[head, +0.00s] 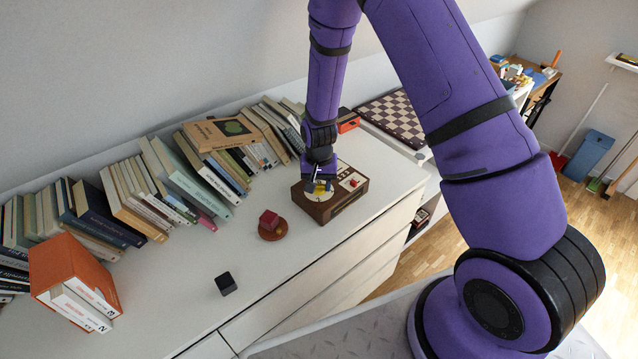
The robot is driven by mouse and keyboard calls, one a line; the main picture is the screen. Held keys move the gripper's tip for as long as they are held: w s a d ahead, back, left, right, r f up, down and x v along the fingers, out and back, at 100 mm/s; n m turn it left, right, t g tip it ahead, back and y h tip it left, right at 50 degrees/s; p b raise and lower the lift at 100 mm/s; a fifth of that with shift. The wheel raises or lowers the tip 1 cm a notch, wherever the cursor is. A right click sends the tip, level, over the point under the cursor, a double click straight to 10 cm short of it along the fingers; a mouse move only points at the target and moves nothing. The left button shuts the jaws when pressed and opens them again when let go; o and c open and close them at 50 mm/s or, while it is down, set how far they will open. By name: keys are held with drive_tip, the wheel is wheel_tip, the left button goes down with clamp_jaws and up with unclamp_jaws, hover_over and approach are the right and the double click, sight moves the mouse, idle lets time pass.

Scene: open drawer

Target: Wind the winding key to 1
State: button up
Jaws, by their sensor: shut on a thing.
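A brown wooden box (335,209) with a pale top stands on the white dresser top. My gripper (319,187) points down over the left part of the box's top and is shut on the winding key there. The key is mostly hidden by the fingers; small yellow and blue patches show around the fingertips. The marks by the key are too small and covered to read, so its setting cannot be told. A small red and yellow part (353,181) sits on the right of the box's top.
A red block on a round brown dish (272,233) and a black cube (226,284) stand to the left on the dresser top (180,290). Books (150,185) line the wall behind. A chessboard (396,118) lies at the back right.

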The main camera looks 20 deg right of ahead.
drive_tip(key=o, duration=0.9)
drive_tip(key=shift+r, duration=0.1)
wheel_tip(320, 180, up, 11)
drive_tip(key=shift+f, duration=0.2)
wheel_tip(320, 180, up, 13)
drive_tip(key=n+t, duration=0.1)
hover_over(319, 185)
drive_tip(key=s+d, duration=0.2)
drive_tip(key=s, duration=0.1)
drive_tip(key=s+d+r+n+t, duration=0.1)
drive_tip(key=s+d+r+t, duration=0.1)
drive_tip(key=s+r, duration=0.7)
drive_tip(key=s+d+r, duration=0.1)
drive_tip(key=s+r, duration=0.2)
drive_tip(key=s, duration=0.2)
drive_tip(key=s+d+r+n+t, duration=0.1)
drive_tip(key=s+r, duration=0.3)
drive_tip(key=s, duration=0.2)
drive_tip(key=s+d+r+n+t, duration=0.1)
drive_tip(key=s+r, duration=0.3)
drive_tip(key=s, duration=0.2)
drive_tip(key=shift+s+r, duration=0.1)
drive_tip(key=shift+r, duration=0.1)
